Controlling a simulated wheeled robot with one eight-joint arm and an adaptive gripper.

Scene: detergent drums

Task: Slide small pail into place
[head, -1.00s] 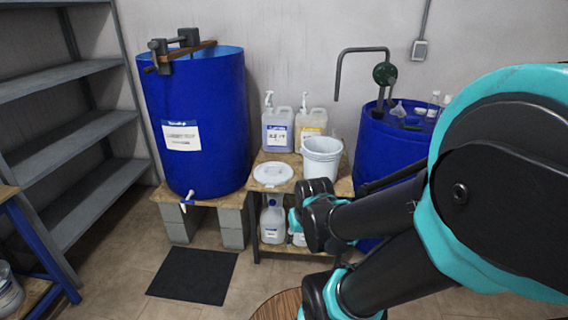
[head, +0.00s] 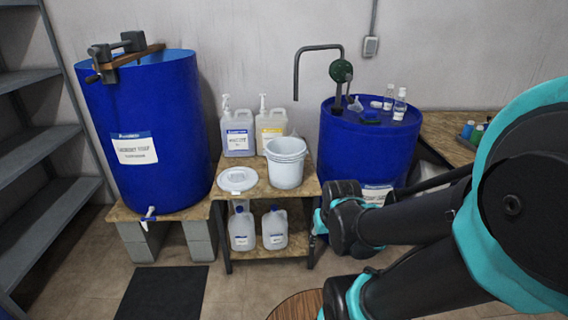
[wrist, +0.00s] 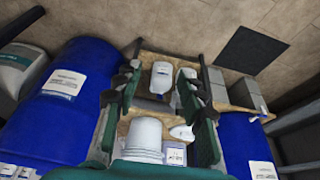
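The small pail (head: 286,165) is white and stands upright on the top of a small wooden stand (head: 262,190), at its right side. A white round lid (head: 238,180) lies left of it. In the wrist view the pail (wrist: 143,138) shows low in the picture, between the lines of the two fingers. My gripper (wrist: 168,72) is open, its dark green fingers wide apart with nothing held. The fingers look apart from the pail, but their exact distance from it is hard to tell. In the head view my arm fills the right side, and I cannot make out the fingers.
A blue drum with a tap (head: 150,140) stands left on blocks; another blue drum (head: 355,150) stands right, close to the pail. Pump jugs (head: 238,132) stand behind it. White jugs (head: 243,230) sit on the lower shelf. A dark mat (head: 163,293) lies on the floor.

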